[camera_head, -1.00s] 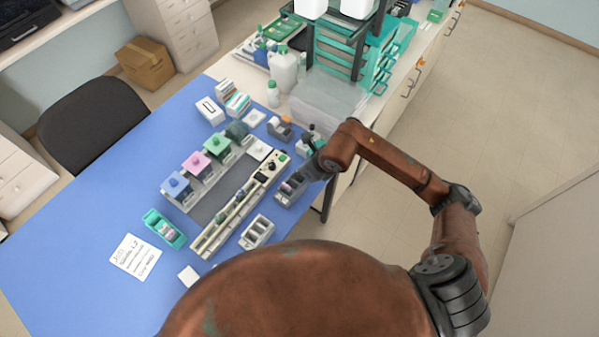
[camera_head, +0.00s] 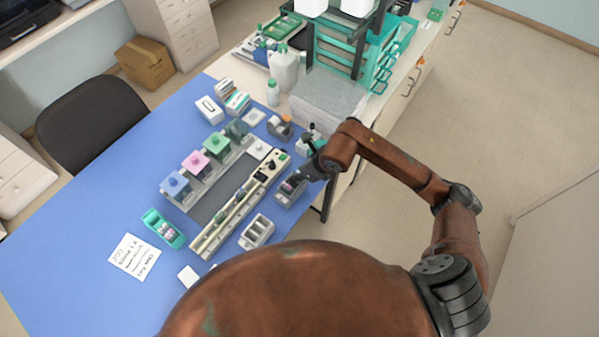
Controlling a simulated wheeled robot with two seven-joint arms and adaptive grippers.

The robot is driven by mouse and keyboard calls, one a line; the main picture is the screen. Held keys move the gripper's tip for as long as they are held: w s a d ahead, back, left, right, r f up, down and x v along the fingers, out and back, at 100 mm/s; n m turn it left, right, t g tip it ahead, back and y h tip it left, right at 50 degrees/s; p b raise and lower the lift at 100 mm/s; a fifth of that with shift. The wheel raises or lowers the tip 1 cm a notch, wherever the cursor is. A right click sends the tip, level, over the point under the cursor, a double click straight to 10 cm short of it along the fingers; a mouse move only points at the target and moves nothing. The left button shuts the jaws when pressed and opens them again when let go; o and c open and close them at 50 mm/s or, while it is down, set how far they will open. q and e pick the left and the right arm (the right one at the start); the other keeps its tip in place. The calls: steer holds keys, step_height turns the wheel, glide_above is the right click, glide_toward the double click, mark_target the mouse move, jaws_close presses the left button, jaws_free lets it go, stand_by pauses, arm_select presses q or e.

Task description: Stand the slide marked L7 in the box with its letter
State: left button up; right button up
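My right gripper (camera_head: 297,181) is over a dark grey slotted box (camera_head: 287,196) at the bench's right edge. Its fingertips are too small and dark to show whether they are open or hold a slide. A paler slotted box (camera_head: 257,232) stands nearer to me, and a teal holder (camera_head: 163,229) with pale slides in it lies at the left. I cannot read an L7 or any box letter at this size. My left gripper is not in view.
Staining jars with blue (camera_head: 175,181), pink (camera_head: 196,160) and green (camera_head: 217,144) lids stand in a row behind a long pale rack (camera_head: 228,217). Bottles (camera_head: 284,68) and a shelf tower are at the back. The blue mat (camera_head: 75,240) is clear at the left.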

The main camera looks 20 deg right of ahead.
steer(key=v, duration=1.2)
stand_by(0.5)
